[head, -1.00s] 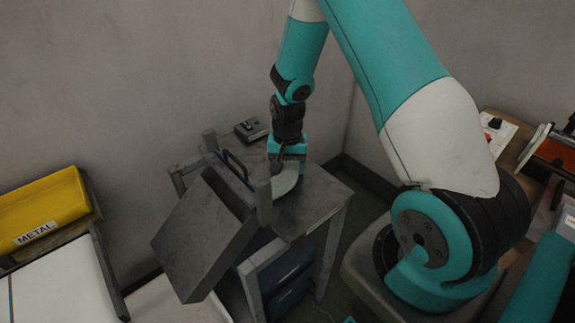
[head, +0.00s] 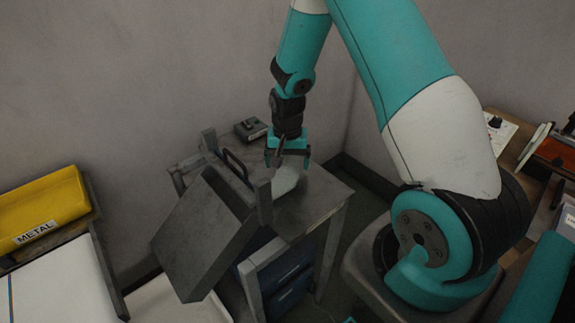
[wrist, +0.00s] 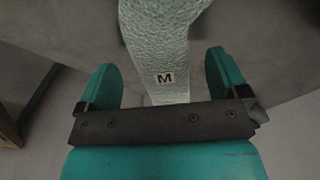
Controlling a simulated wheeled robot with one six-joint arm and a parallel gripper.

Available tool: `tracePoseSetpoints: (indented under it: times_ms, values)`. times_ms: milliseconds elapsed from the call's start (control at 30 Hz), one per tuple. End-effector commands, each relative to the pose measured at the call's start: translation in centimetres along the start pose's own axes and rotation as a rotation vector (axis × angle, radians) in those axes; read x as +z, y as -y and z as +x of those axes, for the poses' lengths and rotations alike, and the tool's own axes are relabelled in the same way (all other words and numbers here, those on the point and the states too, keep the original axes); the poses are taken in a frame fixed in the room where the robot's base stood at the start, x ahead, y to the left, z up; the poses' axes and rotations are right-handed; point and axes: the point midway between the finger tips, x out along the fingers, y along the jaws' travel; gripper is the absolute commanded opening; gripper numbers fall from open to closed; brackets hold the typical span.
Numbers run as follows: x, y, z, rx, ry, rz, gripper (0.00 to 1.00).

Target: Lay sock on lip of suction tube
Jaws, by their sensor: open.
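A pale greenish-white, knobbly-textured piece (wrist: 160,40) with a small "M" label shows in the wrist view; it looks like the sock. It runs from the top edge down between my fingers. In the head view the pale sock (head: 286,179) lies on the grey table, just below my gripper (head: 288,161). My gripper is open, with its teal fingers (wrist: 163,85) apart on either side of the sock. I cannot make out a suction tube or its lip in either view.
The grey table (head: 325,196) has a tilted dark grey box (head: 203,235) with a black handle at its left. A small dark control box (head: 251,129) sits at the back. A yellow bin marked METAL (head: 45,206) stands at far left.

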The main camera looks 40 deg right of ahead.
Motion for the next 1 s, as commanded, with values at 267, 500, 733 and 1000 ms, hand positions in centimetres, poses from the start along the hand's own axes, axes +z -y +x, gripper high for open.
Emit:
tracePoseSetpoints:
  times_ms: [267,500,733,1000]
  values:
    - [-0.1,0.1,-6.3,-0.003,-0.006,0.000,0.92]
    - [0.0,0.0,-9.7,-0.001,-0.002,0.000,0.92]
    - [5.2,2.9,-14.6,-0.078,0.003,-0.231,0.92]
    - [22.9,4.5,-22.9,-0.288,0.021,-0.954,0.92]
